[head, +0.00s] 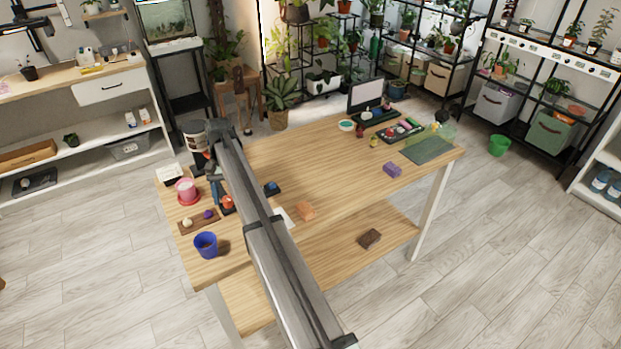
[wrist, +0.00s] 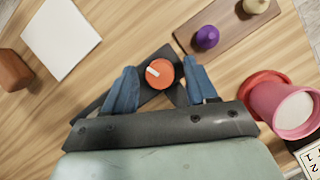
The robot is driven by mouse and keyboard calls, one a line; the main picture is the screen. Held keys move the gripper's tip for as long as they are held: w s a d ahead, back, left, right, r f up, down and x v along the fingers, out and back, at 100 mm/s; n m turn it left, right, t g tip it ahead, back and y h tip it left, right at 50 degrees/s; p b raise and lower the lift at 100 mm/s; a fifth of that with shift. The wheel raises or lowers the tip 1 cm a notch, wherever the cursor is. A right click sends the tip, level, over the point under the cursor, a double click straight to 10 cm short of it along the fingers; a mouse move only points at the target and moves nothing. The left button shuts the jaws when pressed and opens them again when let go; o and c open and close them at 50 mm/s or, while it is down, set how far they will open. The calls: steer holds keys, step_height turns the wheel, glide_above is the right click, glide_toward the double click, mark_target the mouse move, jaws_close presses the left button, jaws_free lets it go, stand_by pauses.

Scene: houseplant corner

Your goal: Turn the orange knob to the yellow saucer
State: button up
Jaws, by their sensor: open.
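The orange knob (wrist: 164,75) is round, with a short white mark toward its left side in the wrist view. It sits on a dark base. In the head view the orange knob (head: 228,202) is at the left part of the table. My gripper (wrist: 161,84) is open, its blue fingers on either side of the knob, with gaps visible. In the head view my gripper (head: 215,188) is partly hidden by my arm. I cannot make out a yellow saucer in either view.
A pink pot (wrist: 287,107) on a red saucer (wrist: 262,78) stands close by. A wooden board (wrist: 226,27) holds a purple and a cream piece. The table's middle is mostly clear.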

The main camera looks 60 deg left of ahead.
steer(key=m+g+y, duration=0.1)
steer(key=m, duration=0.2)
steer(key=m+g+y, duration=0.1)
steer(key=m, duration=0.3)
steer(key=shift+w+d, duration=0.15)
steer(key=shift+d, duration=0.05)
steer(key=m+y, duration=0.1)
steer(key=m, duration=0.2)
steer(key=m+y, duration=0.1)
steer(key=m, duration=0.2)
steer(key=shift+d+g, duration=0.2)
steer(key=shift+g, duration=0.1)
steer(key=v, duration=1.4)
steer(key=w+d+f, duration=0.3)
steer(key=w+d, duration=0.1)
steer(key=w, duration=0.4)
steer(key=w+d+f+n+t, duration=0.1)
steer(key=w+d+f, duration=0.2)
steer(key=w, duration=0.5)
steer(key=w+d+f+n+y, duration=0.1)
steer(key=w+d+f, duration=0.2)
steer(key=w+d, duration=0.3)
steer(key=shift+w+f+t, duration=0.15)
steer(key=shift+w, duration=0.55)
steer(key=shift+w+f+t, duration=0.15)
steer(key=shift+w, duration=0.5)
steer(key=shift+s+a, duration=0.1)
